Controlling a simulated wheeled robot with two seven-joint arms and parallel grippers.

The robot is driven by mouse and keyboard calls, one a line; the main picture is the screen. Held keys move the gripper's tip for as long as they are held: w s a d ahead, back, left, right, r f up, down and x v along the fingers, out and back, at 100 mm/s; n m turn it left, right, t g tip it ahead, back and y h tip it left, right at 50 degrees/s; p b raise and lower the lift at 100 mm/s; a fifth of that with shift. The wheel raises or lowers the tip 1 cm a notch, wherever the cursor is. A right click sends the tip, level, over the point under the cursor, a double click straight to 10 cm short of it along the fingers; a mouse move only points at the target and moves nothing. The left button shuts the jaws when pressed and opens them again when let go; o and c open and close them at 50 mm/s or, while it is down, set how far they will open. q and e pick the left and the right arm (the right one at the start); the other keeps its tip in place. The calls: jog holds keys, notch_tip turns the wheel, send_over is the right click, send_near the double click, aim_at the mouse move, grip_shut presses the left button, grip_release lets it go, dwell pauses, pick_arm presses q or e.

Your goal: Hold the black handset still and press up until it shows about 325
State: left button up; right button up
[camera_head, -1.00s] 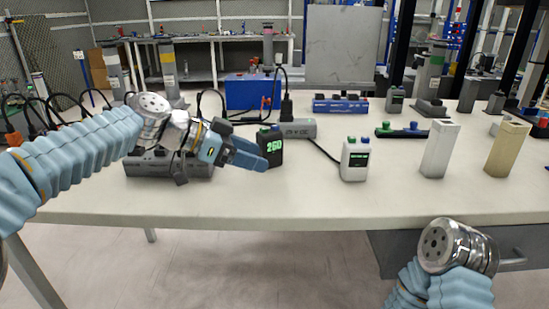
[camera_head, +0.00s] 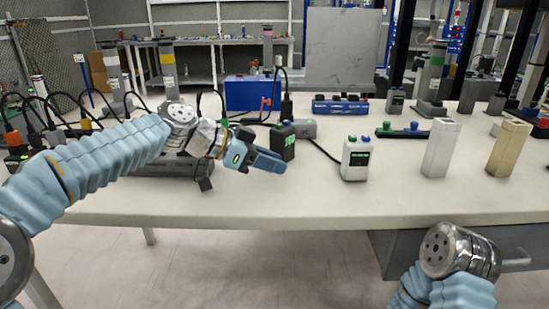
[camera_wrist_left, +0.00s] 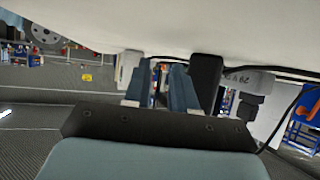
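The black handset (camera_head: 277,140) stands upright on the table, with a green number on its display seen at a slant and too small to read surely. A green button shows on its top. My left gripper (camera_head: 270,161) is in front of it and to its left, low over the table. In the left wrist view the two blue fingers (camera_wrist_left: 158,88) stand apart with a gap between them, and the black handset (camera_wrist_left: 206,78) is beside the right-hand finger, outside the gap. Whether they touch is not clear. My right arm is at the lower right, its gripper out of sight.
A white handset (camera_head: 355,160) with blue and green buttons stands to the right. Beyond are a bar with green and blue knobs (camera_head: 402,131), a white block (camera_head: 440,149) and a tan block (camera_head: 508,149). The front of the table (camera_head: 300,204) is clear.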

pick_arm(q)
grip_shut()
jog(key=o, duration=1.2)
grip_release()
